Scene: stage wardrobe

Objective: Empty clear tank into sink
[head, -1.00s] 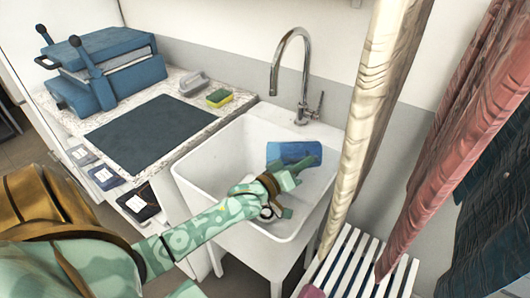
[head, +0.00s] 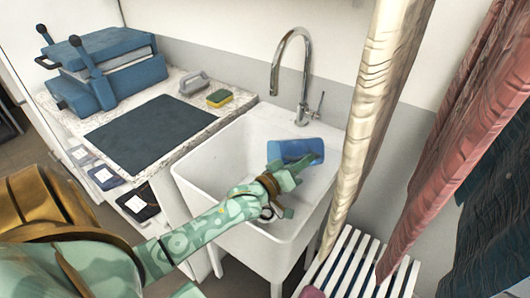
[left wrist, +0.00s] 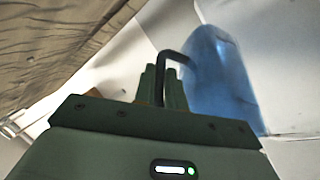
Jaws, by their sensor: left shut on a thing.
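The tank (head: 290,152) is a blue, see-through, rounded vessel. It lies tipped on its side over the white sink basin (head: 205,165), with its end toward the right in the head view. My left gripper (head: 304,166) is in front of it, shut on its thin dark handle. In the left wrist view the fingers (left wrist: 163,88) close around the dark handle (left wrist: 161,68), and the blue tank (left wrist: 222,80) is to their right. I cannot see any liquid in it or pouring from it. My right gripper is out of view.
A chrome faucet (head: 293,68) rises behind the basin. A cream hanging cloth (head: 372,110) is close to the right of the tank, with pink cloth (head: 440,130) beyond. A slatted white rack (head: 350,268) stands below. A sponge (head: 219,98) lies on the counter at left.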

